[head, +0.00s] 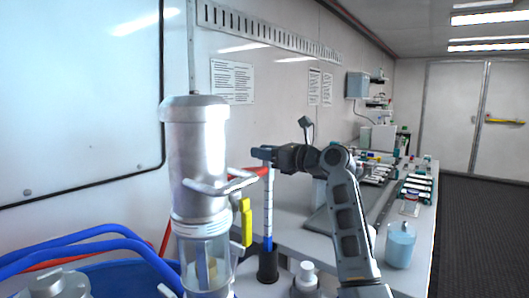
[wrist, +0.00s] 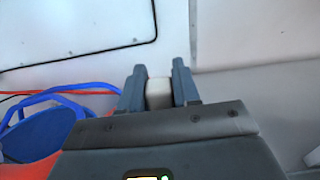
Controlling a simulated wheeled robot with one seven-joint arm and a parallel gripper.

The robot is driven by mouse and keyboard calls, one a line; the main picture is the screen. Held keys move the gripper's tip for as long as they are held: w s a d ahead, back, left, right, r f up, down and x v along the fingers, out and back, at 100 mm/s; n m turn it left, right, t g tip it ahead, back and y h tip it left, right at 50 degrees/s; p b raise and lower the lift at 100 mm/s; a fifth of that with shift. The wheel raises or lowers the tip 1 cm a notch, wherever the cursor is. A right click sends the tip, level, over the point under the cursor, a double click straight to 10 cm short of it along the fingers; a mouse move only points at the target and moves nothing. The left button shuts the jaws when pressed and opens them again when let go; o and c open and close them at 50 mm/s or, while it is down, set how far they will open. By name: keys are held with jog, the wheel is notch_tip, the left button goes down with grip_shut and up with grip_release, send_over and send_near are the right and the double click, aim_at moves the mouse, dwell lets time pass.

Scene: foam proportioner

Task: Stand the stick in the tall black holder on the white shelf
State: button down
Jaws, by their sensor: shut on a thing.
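The stick (head: 268,205) is white with dark marks and blue near its lower end, and it stands upright in the head view. My gripper (head: 263,153) is shut on its top end. In the wrist view the pale stick top (wrist: 158,93) sits between the two fingers of my gripper (wrist: 157,78). The tall black holder (head: 268,268) is directly below the stick on the white shelf (head: 246,284). The stick's blue lower end meets the holder's top in the head view. How deep it sits inside is hidden.
A large silver cylinder with a clear lower part (head: 200,165) stands close on the left, with a yellow handle (head: 247,222). Blue hoses (head: 85,240) lie at lower left. A white-capped bottle (head: 306,278) is right of the holder. A bluish jar (head: 400,245) stands farther right.

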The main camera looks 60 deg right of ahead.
jog(key=c, duration=0.7)
grip_release()
jog(key=shift+c, duration=0.2)
jog(key=s, duration=0.7)
jog(key=shift+s+a+b, duration=0.2)
jog(key=shift+s+b, duration=0.2)
